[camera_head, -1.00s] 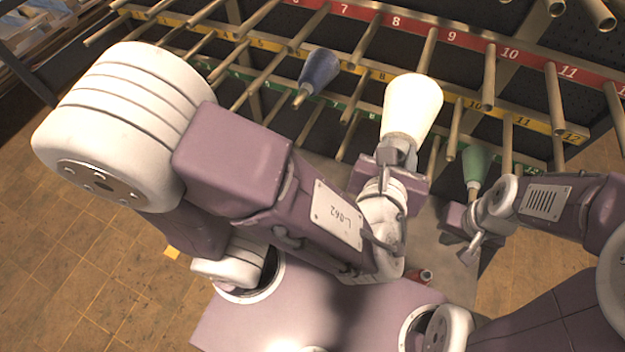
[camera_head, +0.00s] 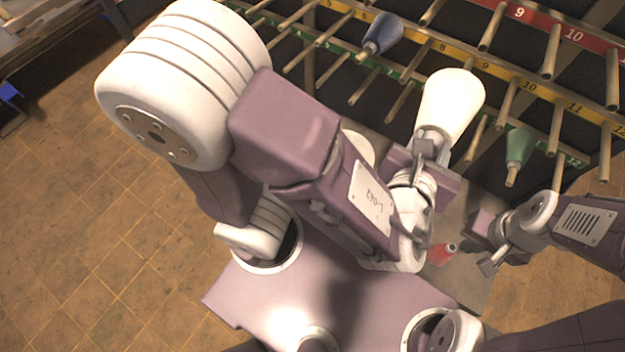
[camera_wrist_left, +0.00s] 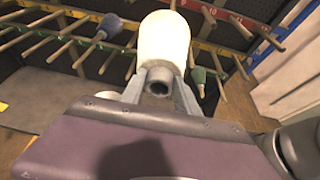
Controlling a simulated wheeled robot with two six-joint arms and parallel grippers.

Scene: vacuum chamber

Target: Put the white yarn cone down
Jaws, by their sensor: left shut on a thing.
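The white yarn cone (camera_head: 452,102) is held up in front of the peg rack, wide end up and away from me. My left gripper (camera_head: 430,142) is shut on its narrow end. The wrist view also shows the cone (camera_wrist_left: 164,42) between the fingers of the left gripper (camera_wrist_left: 159,82). The cone hides part of the rack, so I cannot tell how far it is from the pegs. My right gripper (camera_head: 484,250) is low at the right, apart from the cone; its jaw opening is unclear.
The rack (camera_head: 482,66) has rows of pegs with numbered red, yellow and green strips. A blue cone (camera_head: 381,36) and a green cone (camera_head: 518,145) are on pegs. A red item (camera_head: 441,254) lies beside my left wrist. Tiled floor (camera_head: 70,220) is open at left.

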